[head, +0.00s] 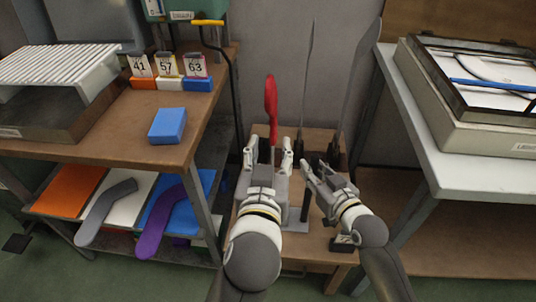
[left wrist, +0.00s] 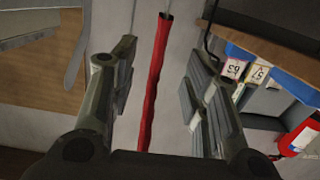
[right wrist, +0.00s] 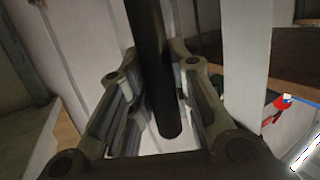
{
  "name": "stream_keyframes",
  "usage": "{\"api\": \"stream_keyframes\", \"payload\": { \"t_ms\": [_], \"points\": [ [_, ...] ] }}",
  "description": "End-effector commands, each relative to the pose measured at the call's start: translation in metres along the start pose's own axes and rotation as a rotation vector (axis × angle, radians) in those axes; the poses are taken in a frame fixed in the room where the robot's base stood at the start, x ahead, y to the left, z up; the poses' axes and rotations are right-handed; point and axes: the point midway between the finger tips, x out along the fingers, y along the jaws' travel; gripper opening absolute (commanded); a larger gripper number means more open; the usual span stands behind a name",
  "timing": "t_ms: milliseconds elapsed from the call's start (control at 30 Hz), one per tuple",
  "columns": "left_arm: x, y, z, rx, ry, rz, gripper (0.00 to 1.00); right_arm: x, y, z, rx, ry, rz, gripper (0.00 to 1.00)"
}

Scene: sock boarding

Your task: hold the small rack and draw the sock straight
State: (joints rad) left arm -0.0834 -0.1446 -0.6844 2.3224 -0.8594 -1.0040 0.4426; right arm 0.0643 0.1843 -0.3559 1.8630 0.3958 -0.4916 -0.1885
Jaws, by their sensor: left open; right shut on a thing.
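The red sock (head: 270,98) hangs long and narrow on an upright board at the back of the low stand. My left gripper (head: 267,148) is open, with its fingers on either side of the sock's lower part. In the left wrist view the sock (left wrist: 155,85) runs between the spread fingers, with a gap on both sides. My right gripper (head: 318,168) is shut on the small rack's dark round post (right wrist: 150,55), which passes between its fingers in the right wrist view.
Two tall grey boards (head: 308,75) stand right of the sock. The left bench (head: 100,150) holds a blue block (head: 167,125) and numbered cards; grey and purple socks (head: 160,220) lie on its shelf. The right white table (head: 450,170) carries a framed case (head: 480,90).

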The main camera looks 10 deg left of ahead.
Motion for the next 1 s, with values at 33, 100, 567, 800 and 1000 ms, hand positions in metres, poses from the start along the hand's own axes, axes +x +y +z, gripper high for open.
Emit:
{"api": "stream_keyframes", "payload": {
  "t_ms": [33,100,567,800,1000],
  "points": [
    [0.003,0.0,0.0,0.001,0.001,-0.001,0.43,0.0,0.0,0.0,0.0,-0.001,0.0,0.07],
    [0.009,0.0,0.0,0.002,0.0,-0.001,0.43,0.0,0.0,0.0,0.0,-0.001,0.0,0.07],
    [0.054,-0.001,0.001,0.003,-0.002,-0.001,0.43,0.0,0.0,0.0,0.0,-0.001,0.0,0.07],
    [0.075,-0.001,0.001,0.002,-0.002,-0.001,0.43,0.0,0.0,0.0,0.0,-0.001,0.0,0.07],
    [0.085,-0.001,0.002,0.002,-0.003,-0.002,0.43,0.0,0.0,0.0,-0.001,-0.001,0.0,0.07]
  ]
}}
